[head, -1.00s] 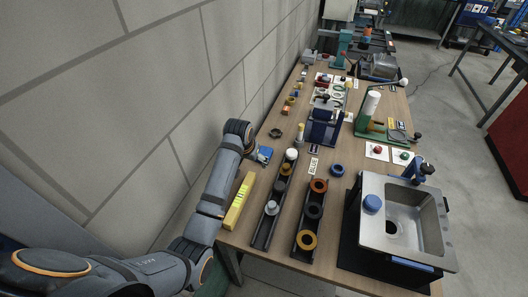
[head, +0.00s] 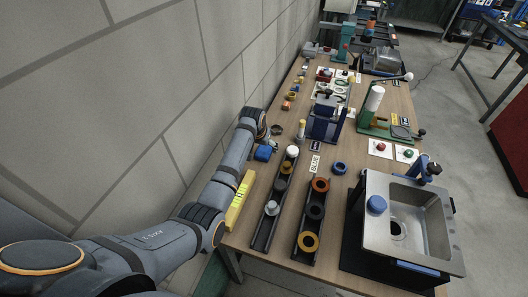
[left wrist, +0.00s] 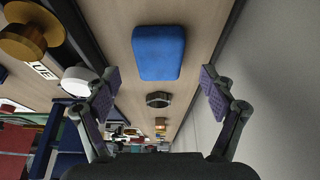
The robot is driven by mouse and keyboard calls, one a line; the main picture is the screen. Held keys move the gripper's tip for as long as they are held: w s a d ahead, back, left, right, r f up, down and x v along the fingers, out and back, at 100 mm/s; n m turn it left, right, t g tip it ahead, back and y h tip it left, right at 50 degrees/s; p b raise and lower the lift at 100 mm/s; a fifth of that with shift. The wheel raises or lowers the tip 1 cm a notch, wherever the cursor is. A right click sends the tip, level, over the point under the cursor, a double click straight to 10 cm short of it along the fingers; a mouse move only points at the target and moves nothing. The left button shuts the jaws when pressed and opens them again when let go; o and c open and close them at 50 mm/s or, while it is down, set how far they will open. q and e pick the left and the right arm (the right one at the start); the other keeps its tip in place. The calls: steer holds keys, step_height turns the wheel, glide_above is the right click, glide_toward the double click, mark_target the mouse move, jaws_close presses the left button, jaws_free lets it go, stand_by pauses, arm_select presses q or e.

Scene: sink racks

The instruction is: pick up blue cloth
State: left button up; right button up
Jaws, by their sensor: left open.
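The blue cloth (head: 263,153) is a small folded blue block lying on the wooden table near the wall, in the head view. In the left wrist view the blue cloth (left wrist: 158,52) lies ahead of and between the spread fingers, with no finger touching it. My left gripper (left wrist: 160,85) is open and empty. In the head view my left gripper (head: 270,138) is small and partly hidden by its wrist, close beside the cloth. My right gripper is in neither view.
A dark ring (head: 276,130) lies just beyond the cloth. The wall (head: 190,90) is close on the left. A sink (head: 420,228) stands at the right.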

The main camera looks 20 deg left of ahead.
mark_target(264, 150)
arm_select(q)
steer(key=x, duration=0.3)
steer(key=shift+w, duration=0.1)
steer(key=shift+c, duration=1.1)
steer(key=c, duration=0.9)
steer(key=shift+r, duration=0.15)
